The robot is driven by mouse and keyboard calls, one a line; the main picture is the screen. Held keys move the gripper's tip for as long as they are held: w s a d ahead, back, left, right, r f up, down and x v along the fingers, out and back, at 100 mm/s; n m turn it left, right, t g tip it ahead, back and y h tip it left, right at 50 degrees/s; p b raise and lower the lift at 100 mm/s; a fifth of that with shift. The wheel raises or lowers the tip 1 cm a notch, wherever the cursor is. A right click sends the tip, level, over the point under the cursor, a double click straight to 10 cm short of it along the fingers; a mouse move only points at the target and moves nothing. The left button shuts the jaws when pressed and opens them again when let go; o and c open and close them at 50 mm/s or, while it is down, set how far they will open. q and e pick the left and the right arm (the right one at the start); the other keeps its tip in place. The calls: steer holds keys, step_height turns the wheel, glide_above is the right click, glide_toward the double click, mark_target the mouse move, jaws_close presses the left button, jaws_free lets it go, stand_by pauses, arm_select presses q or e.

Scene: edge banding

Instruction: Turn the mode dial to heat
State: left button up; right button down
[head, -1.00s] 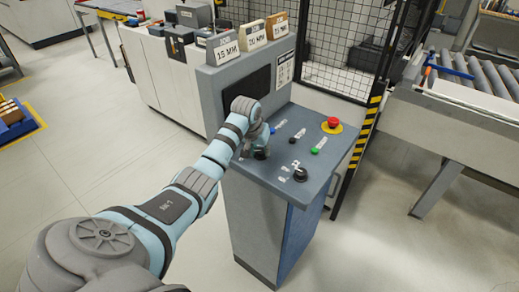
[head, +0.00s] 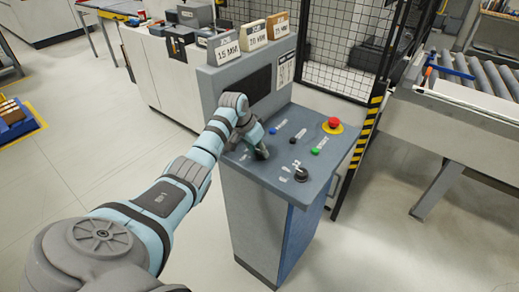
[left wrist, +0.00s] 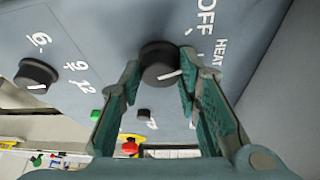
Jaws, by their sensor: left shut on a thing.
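The mode dial (left wrist: 158,62) is a round black knob with a white pointer line, beside the printed words OFF and HEAT in the left wrist view. Its line points toward the right, to the HEAT side; I cannot tell whether it meets the mark exactly. My left gripper (head: 258,146) is shut on the dial, one finger on each side of it. In the head view the dial is mostly hidden by the gripper on the sloped grey console (head: 272,178). My right gripper is not in view.
A second black dial (left wrist: 36,75), marked 6, 9 and 12, sits nearby and also shows in the head view (head: 301,174). A red stop button (head: 333,124), a green button (head: 315,151) and a small black knob (head: 292,140) are on the panel. A mesh fence (head: 345,45) stands behind.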

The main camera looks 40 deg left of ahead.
arm_select(q)
steer(key=shift+w+a+m+h+b, duration=0.1)
steer(key=shift+m+h+b, duration=0.35)
steer(key=shift+m, duration=0.65)
steer(key=shift+m+g+h+b, duration=0.3)
steer(key=shift+m+b, duration=0.1)
steer(key=shift+m, duration=0.3)
steer(key=o, duration=1.1)
steer(key=shift+o, duration=0.2)
steer(key=shift+a, duration=0.1)
steer(key=v, duration=1.2)
